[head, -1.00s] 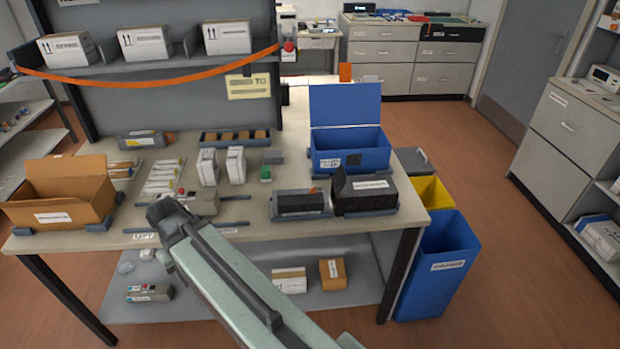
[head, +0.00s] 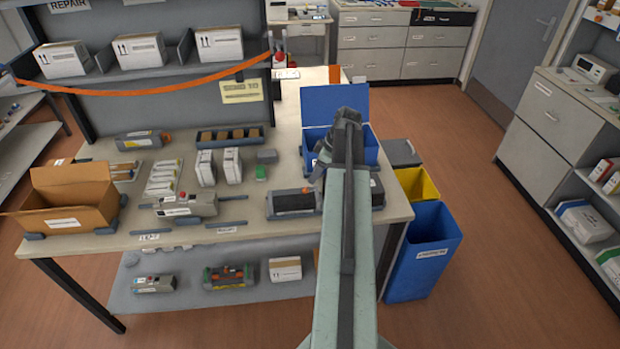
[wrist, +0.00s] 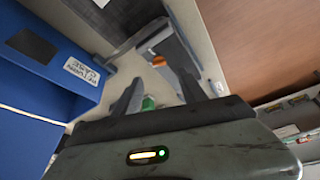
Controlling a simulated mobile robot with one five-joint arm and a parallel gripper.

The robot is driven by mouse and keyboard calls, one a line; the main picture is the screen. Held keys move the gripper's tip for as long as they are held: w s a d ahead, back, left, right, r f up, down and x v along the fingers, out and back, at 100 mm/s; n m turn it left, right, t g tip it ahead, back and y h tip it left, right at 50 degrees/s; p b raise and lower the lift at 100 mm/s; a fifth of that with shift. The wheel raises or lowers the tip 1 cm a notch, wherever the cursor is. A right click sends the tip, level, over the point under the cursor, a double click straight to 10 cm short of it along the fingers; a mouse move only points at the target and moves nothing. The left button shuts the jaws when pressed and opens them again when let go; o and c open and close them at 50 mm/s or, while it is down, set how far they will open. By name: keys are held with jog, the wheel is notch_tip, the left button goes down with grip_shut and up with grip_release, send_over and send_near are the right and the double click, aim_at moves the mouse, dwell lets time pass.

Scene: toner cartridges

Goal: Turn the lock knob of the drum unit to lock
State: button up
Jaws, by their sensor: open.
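A grey unit with a red knob (head: 182,197) lies on the front middle of the table, between dark rails; I take it for the drum unit (head: 190,208). The knob's setting is too small to read. My gripper (head: 322,160) is over the right part of the table, in front of the blue lidded box, well to the right of that unit. In the wrist view its two fingers (wrist: 158,95) are apart with nothing held between them. A green piece and an orange piece show beyond the fingers, too unclear to name.
The blue box (head: 318,140) is partly hidden by my arm. A dark unit (head: 285,203) lies beside my arm. An open cardboard box (head: 70,208) stands at left, white cartons (head: 232,165) mid-table. Yellow and blue bins (head: 425,250) stand right of the table.

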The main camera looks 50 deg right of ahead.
aim_at(306, 188)
jog(key=b+x, duration=0.7)
jog(key=x, duration=0.1)
jog(key=shift+f+b, duration=0.1)
jog(key=shift+b, duration=0.2)
